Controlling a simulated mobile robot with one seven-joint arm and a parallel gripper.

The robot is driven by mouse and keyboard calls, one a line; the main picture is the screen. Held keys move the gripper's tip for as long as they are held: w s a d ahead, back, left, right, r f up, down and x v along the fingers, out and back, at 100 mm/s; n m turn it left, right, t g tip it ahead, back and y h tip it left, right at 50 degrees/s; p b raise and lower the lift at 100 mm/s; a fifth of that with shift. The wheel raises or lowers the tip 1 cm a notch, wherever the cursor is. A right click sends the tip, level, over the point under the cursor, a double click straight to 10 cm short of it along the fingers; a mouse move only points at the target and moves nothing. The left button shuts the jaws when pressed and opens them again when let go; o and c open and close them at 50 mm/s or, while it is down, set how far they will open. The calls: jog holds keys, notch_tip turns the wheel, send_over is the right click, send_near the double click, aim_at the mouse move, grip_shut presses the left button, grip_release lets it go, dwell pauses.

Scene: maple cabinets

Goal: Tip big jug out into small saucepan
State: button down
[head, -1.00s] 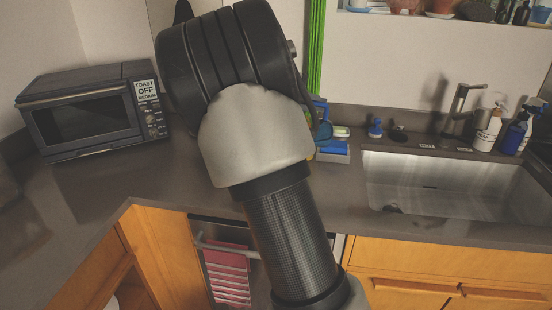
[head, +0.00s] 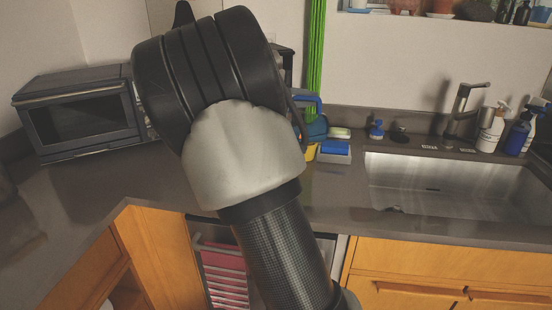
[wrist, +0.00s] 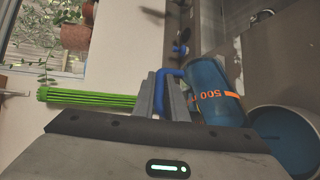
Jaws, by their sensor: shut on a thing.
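The big jug (wrist: 212,88) is translucent blue with orange markings, including "500". My gripper (wrist: 168,98) is shut on its bright blue handle in the wrist view. That view is turned sideways, so I cannot tell the jug's exact tilt. In the head view, part of the jug (head: 317,128) shows at the right of my arm, which hides the gripper. A round vessel with a pale rim and blue inside (wrist: 285,138), possibly the small saucepan, is beside the jug at the right edge of the wrist view. The saucepan cannot be made out in the head view.
A toaster oven (head: 82,115) stands at the left of the counter. A sink (head: 450,185) is at the right, with a tap (head: 462,108) and soap bottles (head: 490,130) behind. A blue sponge (head: 335,147) sits beside the jug. The left counter front is clear.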

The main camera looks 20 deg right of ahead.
aim_at(324, 116)
jog(key=shift+a+h+b, duration=0.3)
jog(key=shift+a+b, duration=0.05)
jog(key=shift+b, duration=0.25)
jog(key=shift+r, duration=0.25)
jog(key=d+y+p, duration=0.1)
jog(key=d+p, duration=0.2)
jog(key=p, duration=0.2)
jog(key=shift+s+d, duration=0.1)
jog(key=shift+s, duration=0.1)
jog(key=d+f+m+y+p, duration=0.1)
jog(key=d+f+y+p, duration=0.1)
jog(key=d+f+p, duration=0.1)
jog(key=shift+y+p, duration=0.35)
jog(key=shift+y, duration=0.05)
jog(key=shift+f, duration=0.3)
jog(key=shift+d+g, duration=0.1)
jog(key=shift+g, duration=0.2)
jog(key=shift+s+d+f+m+y+p, duration=0.15)
jog(key=shift+d+f+m+y+p, duration=0.3)
jog(key=shift+d+f+y+p, duration=1.75)
jog(key=shift+s+d+f+m+y+p, duration=0.1)
jog(key=shift+d+f+m+y+p, duration=0.4)
jog(key=shift+d+f+y+p, duration=1.7)
jog(key=shift+s+d+f+m+y+p, duration=0.15)
jog(key=shift+d+f+m+y+p, duration=0.4)
jog(key=shift+f+y+p, duration=1.9)
